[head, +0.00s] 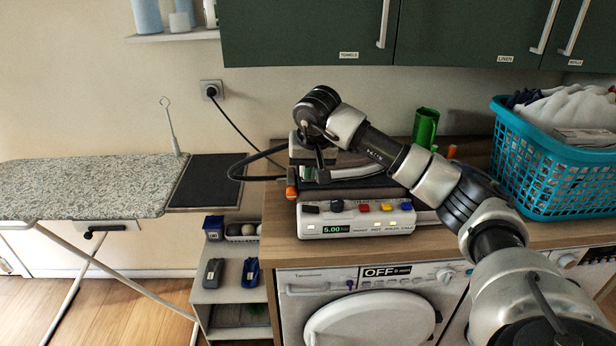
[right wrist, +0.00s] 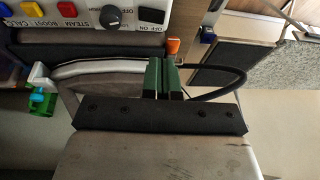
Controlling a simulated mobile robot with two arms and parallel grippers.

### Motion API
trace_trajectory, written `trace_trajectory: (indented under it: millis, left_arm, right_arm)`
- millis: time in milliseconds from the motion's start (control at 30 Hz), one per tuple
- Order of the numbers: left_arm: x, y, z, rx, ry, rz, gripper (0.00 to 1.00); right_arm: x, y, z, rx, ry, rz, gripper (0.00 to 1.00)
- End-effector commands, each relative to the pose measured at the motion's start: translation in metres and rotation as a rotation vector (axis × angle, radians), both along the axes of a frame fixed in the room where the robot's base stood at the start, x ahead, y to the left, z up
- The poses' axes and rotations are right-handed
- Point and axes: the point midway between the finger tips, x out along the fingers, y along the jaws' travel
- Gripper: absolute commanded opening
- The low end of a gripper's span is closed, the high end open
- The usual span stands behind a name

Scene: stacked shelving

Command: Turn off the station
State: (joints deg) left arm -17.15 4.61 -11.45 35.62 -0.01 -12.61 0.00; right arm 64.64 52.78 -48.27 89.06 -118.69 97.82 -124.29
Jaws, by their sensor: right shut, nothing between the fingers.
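The ironing station (head: 375,222) is a white unit with a sloped front panel on the wooden counter. Its display is lit and reads 5.00. A black switch (head: 310,208) sits at the panel's left end, beside a dark knob (head: 337,206). In the right wrist view, the switch (right wrist: 151,16) is marked OFF and ON; which way it is tipped I cannot tell. My right gripper (head: 307,173) is above the station, behind the panel. In the right wrist view its green fingers (right wrist: 166,62) are together and empty, apart from the switch. My left gripper is out of view.
Red (head: 364,208) and yellow (head: 386,207) buttons line the panel. An orange piece (head: 291,191) and a black cord (head: 240,133) are near my gripper. A blue basket (head: 560,170) stands right, a green cup (head: 425,128) behind, an ironing board (head: 90,187) left.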

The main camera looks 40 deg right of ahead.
Motion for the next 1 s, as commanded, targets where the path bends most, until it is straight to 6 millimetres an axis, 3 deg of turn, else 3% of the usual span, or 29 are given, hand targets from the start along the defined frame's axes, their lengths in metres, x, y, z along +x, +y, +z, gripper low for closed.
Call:
trace_trajectory:
  millis: [300, 500, 700, 1000]
  left_arm:
    - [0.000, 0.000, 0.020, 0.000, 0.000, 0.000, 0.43]
    - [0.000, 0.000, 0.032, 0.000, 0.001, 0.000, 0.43]
    - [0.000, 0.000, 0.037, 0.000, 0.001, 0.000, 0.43]
    - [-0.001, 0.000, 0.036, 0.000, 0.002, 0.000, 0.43]
  right_arm:
    - [0.018, -0.006, -0.064, 0.002, 0.007, -0.002, 0.00]
    - [0.024, -0.003, -0.096, 0.002, 0.003, 0.000, 0.00]
    - [0.026, -0.001, -0.113, 0.001, 0.002, -0.001, 0.00]
    - [0.026, -0.001, -0.116, 0.000, 0.000, -0.001, 0.00]
